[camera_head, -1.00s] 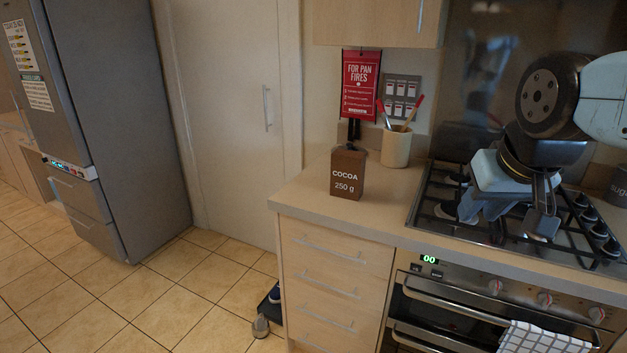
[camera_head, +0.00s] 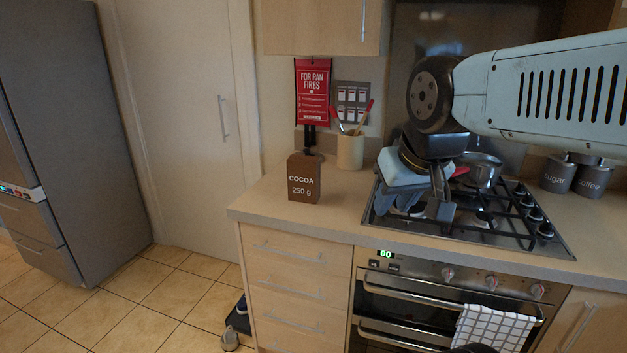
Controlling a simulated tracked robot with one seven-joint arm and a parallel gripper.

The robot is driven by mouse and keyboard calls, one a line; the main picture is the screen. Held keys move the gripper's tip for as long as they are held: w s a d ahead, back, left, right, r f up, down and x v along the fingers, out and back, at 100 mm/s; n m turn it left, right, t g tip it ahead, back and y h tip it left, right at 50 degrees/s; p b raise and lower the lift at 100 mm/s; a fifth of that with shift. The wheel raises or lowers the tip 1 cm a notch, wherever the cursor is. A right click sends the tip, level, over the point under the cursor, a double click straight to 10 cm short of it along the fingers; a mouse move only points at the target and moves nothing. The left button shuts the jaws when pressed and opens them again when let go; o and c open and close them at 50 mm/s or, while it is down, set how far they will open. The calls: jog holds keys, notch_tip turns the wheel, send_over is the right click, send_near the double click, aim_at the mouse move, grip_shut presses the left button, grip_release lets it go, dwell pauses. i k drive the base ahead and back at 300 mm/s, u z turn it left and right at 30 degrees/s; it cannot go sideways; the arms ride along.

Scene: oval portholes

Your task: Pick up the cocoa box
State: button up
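The cocoa box (camera_head: 303,179) is brown with white lettering, "COCOA 250 g". It stands upright on the wooden counter, left of the stove, near the counter's left end. My gripper (camera_head: 424,208) hangs over the left part of the stove, to the right of the box and apart from it. Its fingers point down. I see them from the side and partly overlapping, so I cannot tell how far apart they are. Nothing clear shows held in it.
A utensil crock (camera_head: 350,151) stands behind and right of the box, below a red fire-blanket pouch (camera_head: 312,92). A pot (camera_head: 480,170) sits on the gas stove (camera_head: 500,226). Sugar (camera_head: 557,174) and coffee (camera_head: 592,180) canisters stand farther right. Bare counter (camera_head: 335,205) lies between box and stove.

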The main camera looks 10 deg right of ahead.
aim_at(304, 171)
jog(key=k, duration=0.9)
jog(key=u, duration=0.2)
jog(key=i, duration=0.95)
jog(key=z, duration=0.15)
jog(key=k, duration=0.6)
jog(key=z, duration=0.3)
jog(key=i, duration=1)
jog(key=z, duration=0.15)
